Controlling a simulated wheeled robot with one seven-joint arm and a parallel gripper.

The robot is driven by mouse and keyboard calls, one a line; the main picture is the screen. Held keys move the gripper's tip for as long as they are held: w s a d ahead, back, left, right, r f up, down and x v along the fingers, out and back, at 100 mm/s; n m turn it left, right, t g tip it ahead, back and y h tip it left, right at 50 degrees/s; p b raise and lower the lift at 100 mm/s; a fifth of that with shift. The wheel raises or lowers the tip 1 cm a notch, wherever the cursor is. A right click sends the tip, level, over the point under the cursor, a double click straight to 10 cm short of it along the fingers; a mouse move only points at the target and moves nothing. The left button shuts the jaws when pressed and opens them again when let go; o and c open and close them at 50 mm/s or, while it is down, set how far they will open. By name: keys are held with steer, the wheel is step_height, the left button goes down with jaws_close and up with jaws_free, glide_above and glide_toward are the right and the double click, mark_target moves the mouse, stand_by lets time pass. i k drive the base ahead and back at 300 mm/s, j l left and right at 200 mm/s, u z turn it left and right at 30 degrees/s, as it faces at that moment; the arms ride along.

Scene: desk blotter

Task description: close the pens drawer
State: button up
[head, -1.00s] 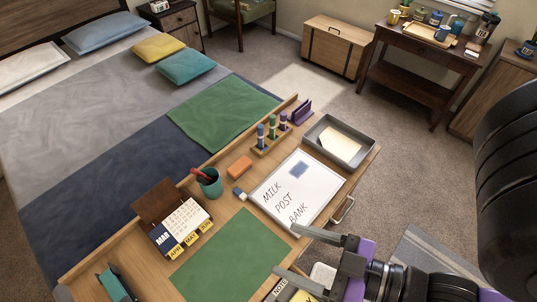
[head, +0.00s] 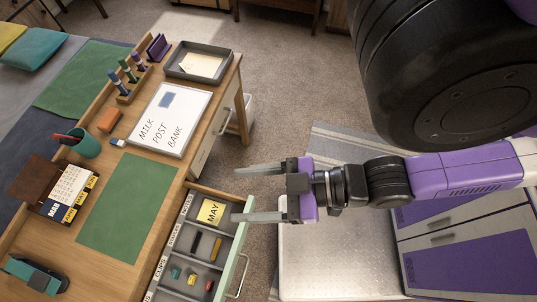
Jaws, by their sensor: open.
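An open drawer (head: 241,236) with a pale green front juts from the desk's right side, at the bottom of the head view. Its bar handle (head: 240,278) is on the outer face.
A second, cream-fronted drawer (head: 203,158) farther along the desk looks shut; its handle (head: 224,122) sticks out. The desk top holds a whiteboard (head: 169,119), a grey tray (head: 182,72), a green mat (head: 128,208) and a teal cup (head: 87,147).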

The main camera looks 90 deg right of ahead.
mark_target(172, 250)
steer(key=k+j, duration=0.25)
steer(key=k, duration=0.2)
steer(key=k+j, duration=0.2)
steer(key=k, duration=0.25)
